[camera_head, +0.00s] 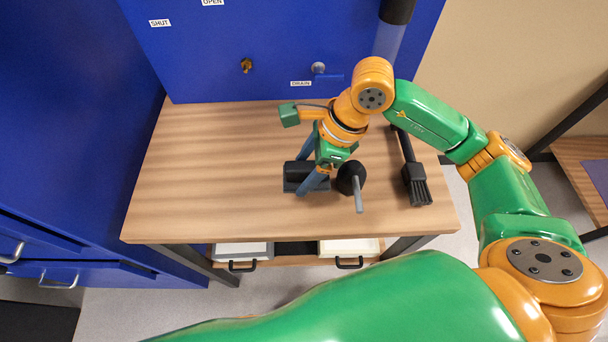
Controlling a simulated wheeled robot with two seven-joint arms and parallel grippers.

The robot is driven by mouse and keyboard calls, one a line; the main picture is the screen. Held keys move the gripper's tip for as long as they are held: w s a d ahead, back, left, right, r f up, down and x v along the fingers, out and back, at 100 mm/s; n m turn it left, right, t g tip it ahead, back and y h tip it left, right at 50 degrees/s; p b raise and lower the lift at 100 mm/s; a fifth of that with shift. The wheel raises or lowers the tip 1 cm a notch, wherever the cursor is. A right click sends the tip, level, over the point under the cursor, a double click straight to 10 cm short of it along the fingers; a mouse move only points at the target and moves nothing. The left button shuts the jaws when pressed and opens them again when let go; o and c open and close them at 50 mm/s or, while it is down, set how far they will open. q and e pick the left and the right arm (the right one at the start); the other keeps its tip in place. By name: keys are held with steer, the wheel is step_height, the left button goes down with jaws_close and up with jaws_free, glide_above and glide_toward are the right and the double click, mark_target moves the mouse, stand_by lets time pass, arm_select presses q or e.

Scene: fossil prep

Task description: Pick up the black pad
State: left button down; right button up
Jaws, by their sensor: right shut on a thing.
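The black pad (292,184), a dark block, lies at the middle of the wooden table, toward its front. My right gripper (302,176) comes down over it from above. One blue-grey finger is on the far side of the pad and one on the near side, and the gripper is shut on it. The pad looks to be at or very near the table top; I cannot tell whether there is a gap beneath it. The gripper's body and fingers hide part of the pad. My left gripper is not in view.
A round black piece with a grey rod (358,194) stands close right of the pad. A black brush (415,187) lies farther right. The wooden table (200,180) is clear on the left. A blue panel (280,40) with small fittings rises behind it. Drawers (243,250) sit below.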

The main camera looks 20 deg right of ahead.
steer(key=s+d+r+b, duration=0.1)
steer(key=s+r+b, duration=0.1)
steer(key=s+r, duration=0.2)
steer(key=s+d+r+b, duration=0.2)
steer(key=s+r, duration=0.3)
steer(key=s, duration=0.4)
steer(key=shift+d, duration=0.3)
